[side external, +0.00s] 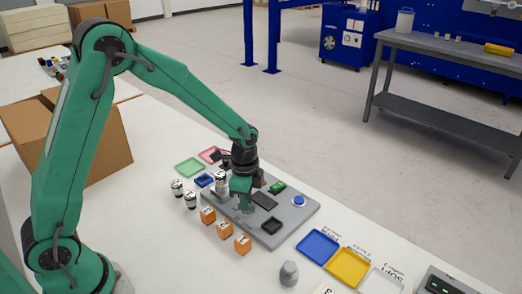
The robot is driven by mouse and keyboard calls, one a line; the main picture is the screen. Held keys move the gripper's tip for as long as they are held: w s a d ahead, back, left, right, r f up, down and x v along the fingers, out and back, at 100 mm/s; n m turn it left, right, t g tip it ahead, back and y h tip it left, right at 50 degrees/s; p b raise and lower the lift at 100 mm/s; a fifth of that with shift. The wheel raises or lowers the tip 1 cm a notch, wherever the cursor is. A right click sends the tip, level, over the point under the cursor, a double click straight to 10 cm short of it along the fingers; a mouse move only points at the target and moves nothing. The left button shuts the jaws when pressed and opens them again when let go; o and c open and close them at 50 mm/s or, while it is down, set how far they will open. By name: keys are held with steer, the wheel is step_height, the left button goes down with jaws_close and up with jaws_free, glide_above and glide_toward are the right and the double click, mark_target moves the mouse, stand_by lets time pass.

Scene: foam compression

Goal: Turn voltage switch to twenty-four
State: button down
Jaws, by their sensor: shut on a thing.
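The grey test panel (297,213) lies flat on the white table in the side external view. It carries a blue round button (299,201), a green part (277,187) and dark rectangular parts. My gripper (246,207) points down at the left half of the panel, low over its surface. It is shut on what appears to be the voltage switch, which the fingers mostly hide. I cannot read the switch's marking or which way it points.
Orange cubes (224,230) line the panel's near edge. Black-and-white cylinders (190,200) stand left of it. Green (189,167) and pink (211,154) trays lie behind. Blue (318,246) and yellow (348,265) trays lie right, near a grey knob-shaped piece (289,273).

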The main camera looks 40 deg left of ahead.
steer(key=c, duration=1.5)
jaws_free()
steer(key=shift+r, duration=0.2)
step_height(320, 180, up, 7)
steer(key=shift+r, duration=0.2)
steer(key=shift+r, duration=0.1)
steer(key=s+a+r+n+t, duration=0.1)
steer(key=s+r+n+t, duration=0.1)
steer(key=s+r+n, duration=0.2)
steer(key=s+a+r+n+t, duration=0.1)
steer(key=s+r+n, duration=0.3)
steer(key=s, duration=0.5)
steer(key=s+a+r+n+t, duration=0.2)
steer(key=s+r+n, duration=0.2)
steer(key=s+r, duration=0.1)
steer(key=shift+s+a+r+t, duration=0.1)
steer(key=shift+s+a+t, duration=0.25)
steer(key=shift+s, duration=0.35)
